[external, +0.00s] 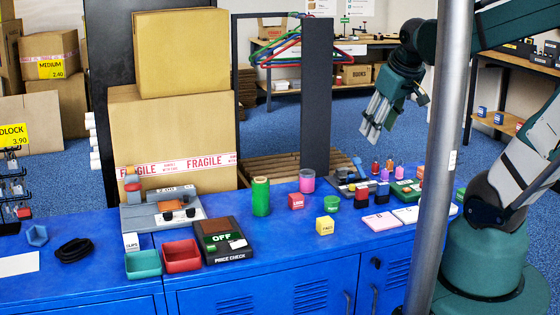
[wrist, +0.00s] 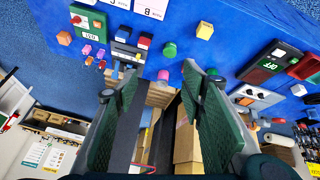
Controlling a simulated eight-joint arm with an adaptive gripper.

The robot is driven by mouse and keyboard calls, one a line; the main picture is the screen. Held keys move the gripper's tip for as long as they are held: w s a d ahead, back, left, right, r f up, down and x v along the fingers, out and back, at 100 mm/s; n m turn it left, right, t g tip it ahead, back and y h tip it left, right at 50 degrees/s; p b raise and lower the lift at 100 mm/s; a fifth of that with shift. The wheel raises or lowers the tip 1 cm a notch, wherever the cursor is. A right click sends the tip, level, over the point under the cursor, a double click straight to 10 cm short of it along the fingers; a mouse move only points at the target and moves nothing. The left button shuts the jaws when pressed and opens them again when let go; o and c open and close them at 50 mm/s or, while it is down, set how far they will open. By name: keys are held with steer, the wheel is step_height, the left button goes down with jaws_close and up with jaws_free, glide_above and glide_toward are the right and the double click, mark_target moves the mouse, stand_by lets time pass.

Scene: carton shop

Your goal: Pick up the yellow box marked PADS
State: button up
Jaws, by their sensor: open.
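The yellow box marked PADS (external: 325,226) stands on the blue counter (external: 285,252), near its front edge. In the wrist view it shows as a small yellow box (wrist: 205,30) near the top, beyond the right finger. My gripper (external: 376,122) hangs in the air above and behind the counter, up and to the right of the box in the external view. Its two fingers are apart with nothing between them; they also show in the wrist view (wrist: 161,80). The box is fully in sight and apart from the gripper.
A PRICE CHECK device (external: 224,240) lies left. Pink cards (external: 380,222) lie right. A grey pole (external: 447,140) stands in front of my arm.

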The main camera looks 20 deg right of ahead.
steer(key=w+a+f+n+g+h, duration=0.25)
steer(key=w+a+f+n, duration=0.35)
steer(key=a+f+n, duration=0.3)
steer(key=n+g+h+b, duration=0.1)
steer(key=n+g+h, duration=0.15)
steer(key=n, duration=0.35)
glide_toward(324, 220)
steer(key=d+f, duration=0.1)
steer(key=d, duration=0.1)
steer(key=shift+w+a+f+g+y, duration=0.25)
steer(key=shift+a+f+g+y, duration=0.1)
steer(key=shift+f, duration=0.1)
steer(key=shift+b+x, duration=0.35)
steer(key=shift+x, duration=1)
steer(key=shift+b+x, duration=0.95)
steer(key=shift+x, duration=1.65)
steer(key=shift+w, duration=0.1)
